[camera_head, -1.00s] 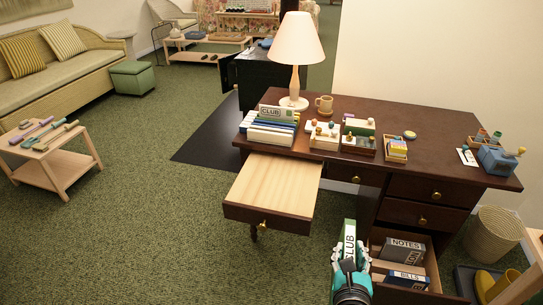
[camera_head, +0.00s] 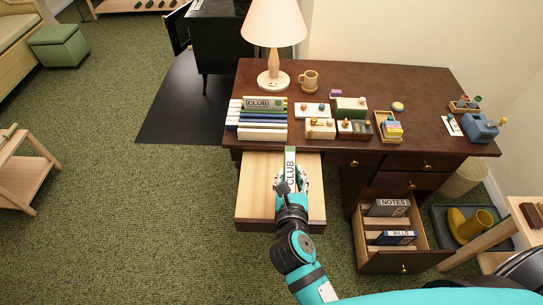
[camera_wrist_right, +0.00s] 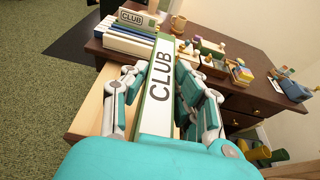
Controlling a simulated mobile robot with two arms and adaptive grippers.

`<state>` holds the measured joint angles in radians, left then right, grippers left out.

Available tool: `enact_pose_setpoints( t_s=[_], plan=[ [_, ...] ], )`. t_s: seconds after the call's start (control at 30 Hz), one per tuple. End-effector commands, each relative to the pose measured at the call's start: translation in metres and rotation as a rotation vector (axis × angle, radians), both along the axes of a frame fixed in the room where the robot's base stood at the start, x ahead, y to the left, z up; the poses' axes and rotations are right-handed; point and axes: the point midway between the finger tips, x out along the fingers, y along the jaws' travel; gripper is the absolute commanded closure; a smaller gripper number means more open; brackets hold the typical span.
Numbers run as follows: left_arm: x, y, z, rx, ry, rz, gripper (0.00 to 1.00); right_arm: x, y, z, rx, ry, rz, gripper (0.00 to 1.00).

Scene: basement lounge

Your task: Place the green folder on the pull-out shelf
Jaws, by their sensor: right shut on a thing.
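The green folder (camera_head: 290,168) has a white spine label reading CLUB. My right gripper (camera_head: 291,187) is shut on it and holds it upright, spine towards me. In the right wrist view the folder (camera_wrist_right: 158,90) stands between the two fingers. The pull-out shelf (camera_head: 256,185) is light wood and extends from the desk's left front. In the head view the folder and gripper overlap the shelf's middle. I cannot tell whether the folder touches the shelf. My left gripper is not in view.
On the desk (camera_head: 370,88) stand a lamp (camera_head: 273,50), a mug (camera_head: 309,80) and a stack of folders (camera_head: 262,122) just behind the shelf. An open drawer (camera_head: 405,262) at right holds folders marked NOTES and BILLS.

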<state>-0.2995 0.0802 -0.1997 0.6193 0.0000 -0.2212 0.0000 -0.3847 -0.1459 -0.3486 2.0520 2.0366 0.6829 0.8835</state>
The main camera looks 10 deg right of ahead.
Motion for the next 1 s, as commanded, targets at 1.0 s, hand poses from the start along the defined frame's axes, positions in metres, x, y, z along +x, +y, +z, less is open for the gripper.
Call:
enact_pose_setpoints(
  t_s=[1.0],
  plan=[
    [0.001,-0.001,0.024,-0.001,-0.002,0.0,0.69,0.148,-0.02,-0.048,-0.001,-0.001,0.0,1.0]
  ],
)
